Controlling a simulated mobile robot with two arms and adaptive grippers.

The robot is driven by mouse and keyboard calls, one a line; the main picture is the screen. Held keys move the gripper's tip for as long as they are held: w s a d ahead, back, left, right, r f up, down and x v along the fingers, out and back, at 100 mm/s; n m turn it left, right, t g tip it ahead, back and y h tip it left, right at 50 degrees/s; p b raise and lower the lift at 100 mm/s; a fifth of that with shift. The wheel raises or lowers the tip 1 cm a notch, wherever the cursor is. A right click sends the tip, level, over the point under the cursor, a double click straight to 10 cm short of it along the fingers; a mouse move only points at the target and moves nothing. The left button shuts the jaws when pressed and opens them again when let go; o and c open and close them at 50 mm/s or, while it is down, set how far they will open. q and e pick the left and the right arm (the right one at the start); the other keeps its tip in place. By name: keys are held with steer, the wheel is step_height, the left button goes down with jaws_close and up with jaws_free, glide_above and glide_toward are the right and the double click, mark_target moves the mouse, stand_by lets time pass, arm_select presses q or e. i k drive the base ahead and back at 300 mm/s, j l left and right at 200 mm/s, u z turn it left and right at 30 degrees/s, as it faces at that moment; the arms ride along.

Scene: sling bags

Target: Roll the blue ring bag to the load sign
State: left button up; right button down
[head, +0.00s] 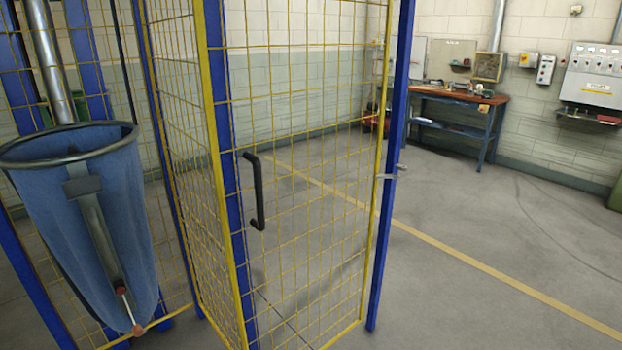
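The blue ring bag (85,210) hangs upright at the left, with a dark metal ring (68,143) around its open top. A grey strap or bar runs down its front from a dark plate, and a small lever with a red and white end (130,308) shows near its bottom. It cannot be told what the ring hangs from. I see no load sign in this view. Neither of my grippers is in view.
A yellow mesh gate (300,180) with a black handle (257,192) and blue posts (390,170) stands in front. Beyond it are a workbench (455,97), wall-mounted control boxes (590,75) and a yellow floor line (480,267). The floor at the right is clear.

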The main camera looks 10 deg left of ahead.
mark_target(80, 185)
steer(key=u, duration=1.55)
